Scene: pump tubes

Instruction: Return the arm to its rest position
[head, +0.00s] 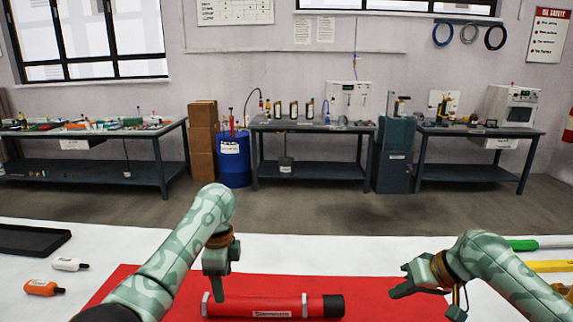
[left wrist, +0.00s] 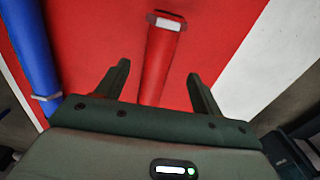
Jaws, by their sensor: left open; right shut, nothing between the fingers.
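A red pump tube (head: 255,306) with a white label and a black right end lies across the red mat (head: 120,281) in front of me. My left gripper (head: 217,290) is open above the tube's left end, pointing down; whether it touches the tube I cannot tell. In the left wrist view the red tube (left wrist: 160,62) runs between the two spread fingers (left wrist: 157,88), with a pale band near its far end. My right gripper (head: 396,291) is shut and empty, to the right of the tube and apart from it.
A blue tube (left wrist: 32,50) lies left of the fingers in the left wrist view. An orange bottle (head: 42,288), a white bottle (head: 69,264) and a black tray (head: 32,238) are at left. Green-handled (head: 522,245) and yellow tools (head: 553,266) lie at right. The white table's middle back is clear.

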